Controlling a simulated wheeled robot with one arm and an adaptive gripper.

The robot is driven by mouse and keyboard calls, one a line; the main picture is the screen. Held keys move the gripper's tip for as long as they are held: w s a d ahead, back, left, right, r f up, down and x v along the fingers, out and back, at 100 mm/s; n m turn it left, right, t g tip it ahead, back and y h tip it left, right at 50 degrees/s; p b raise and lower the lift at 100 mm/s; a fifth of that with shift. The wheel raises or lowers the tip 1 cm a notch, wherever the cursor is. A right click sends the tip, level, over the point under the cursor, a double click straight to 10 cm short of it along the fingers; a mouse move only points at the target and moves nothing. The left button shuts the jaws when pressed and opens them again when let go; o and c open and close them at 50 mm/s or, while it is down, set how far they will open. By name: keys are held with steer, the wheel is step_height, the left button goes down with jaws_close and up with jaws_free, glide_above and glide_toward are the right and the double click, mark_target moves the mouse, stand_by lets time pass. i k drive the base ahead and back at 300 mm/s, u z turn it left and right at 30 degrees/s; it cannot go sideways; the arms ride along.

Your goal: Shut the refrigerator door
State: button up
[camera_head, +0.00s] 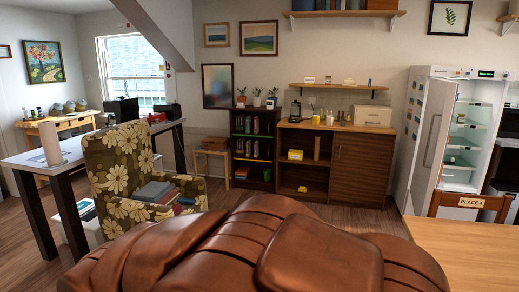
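The white refrigerator (480,72) stands against the wall at the right of the head view. Its door (437,150) is open at the left side of the cabinet, with a long handle on its face. The lit interior (470,130) shows shelves with several small items. The lower part of the refrigerator is partly hidden behind a wooden chair. My gripper is not in view.
A brown leather seat (320,255) fills the near foreground. A wooden table (470,250) and a chair labelled "PLACE 4" (470,203) stand before the refrigerator. A floral armchair (125,165) is at left. Open floor (370,215) lies before the wooden cabinet (358,165).

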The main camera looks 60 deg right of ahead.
mark_target(442, 95)
steer(key=z, duration=2.95)
steer(key=i, duration=3.9)
steer(key=z, duration=0.2)
